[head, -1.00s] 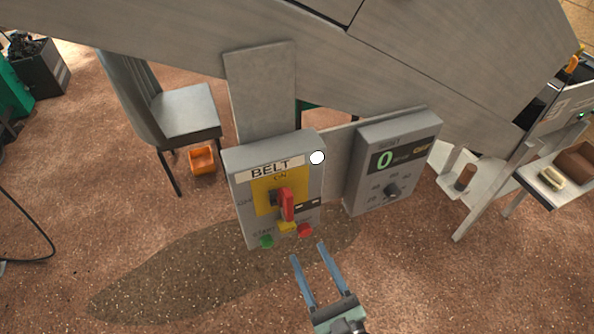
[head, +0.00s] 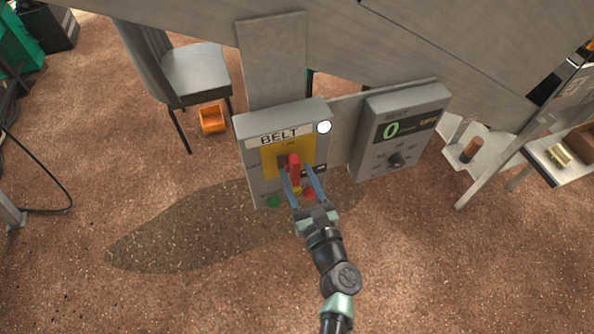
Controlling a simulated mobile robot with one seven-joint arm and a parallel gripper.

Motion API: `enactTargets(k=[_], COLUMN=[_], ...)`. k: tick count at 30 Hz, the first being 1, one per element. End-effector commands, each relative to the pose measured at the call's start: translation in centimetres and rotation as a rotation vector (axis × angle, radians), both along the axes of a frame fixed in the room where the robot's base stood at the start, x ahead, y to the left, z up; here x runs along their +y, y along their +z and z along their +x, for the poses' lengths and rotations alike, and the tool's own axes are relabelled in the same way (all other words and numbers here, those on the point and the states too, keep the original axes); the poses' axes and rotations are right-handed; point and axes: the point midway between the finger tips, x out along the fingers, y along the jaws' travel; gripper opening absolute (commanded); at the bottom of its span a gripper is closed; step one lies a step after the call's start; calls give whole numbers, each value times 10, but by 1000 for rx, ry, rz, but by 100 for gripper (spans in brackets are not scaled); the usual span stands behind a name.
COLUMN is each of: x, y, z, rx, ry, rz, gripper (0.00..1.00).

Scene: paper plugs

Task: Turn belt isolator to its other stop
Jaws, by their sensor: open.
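The belt isolator is a red handle (head: 294,168) on a yellow plate (head: 271,161), on the front of a grey box (head: 251,172) labelled BELT. The handle stands roughly upright, toward the ON mark above it. My gripper (head: 301,171) is open in front of the box, its two blue fingers reaching up to the lower part of the handle, one on each side. I cannot tell whether the fingers touch it. The fingers partly cover the lower part of the box front. A green button (head: 274,202) and a red button (head: 310,194) sit below the handle.
A second grey box (head: 411,139) with a green 0 display and a knob stands to the right. A white round lamp (head: 324,127) is at the BELT box's top right. A chair (head: 195,75) and an orange bin (head: 212,119) are behind left. The floor in front is open.

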Motion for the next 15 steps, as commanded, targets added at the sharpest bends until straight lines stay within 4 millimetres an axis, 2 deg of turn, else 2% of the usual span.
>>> enactTargets(k=[3,11,15], x=[2,3,3], y=[0,0,0], z=[6,7,7], rx=[0,0,0], ry=[0,0,0], rz=[0,0,0], gripper=[52,52,31])
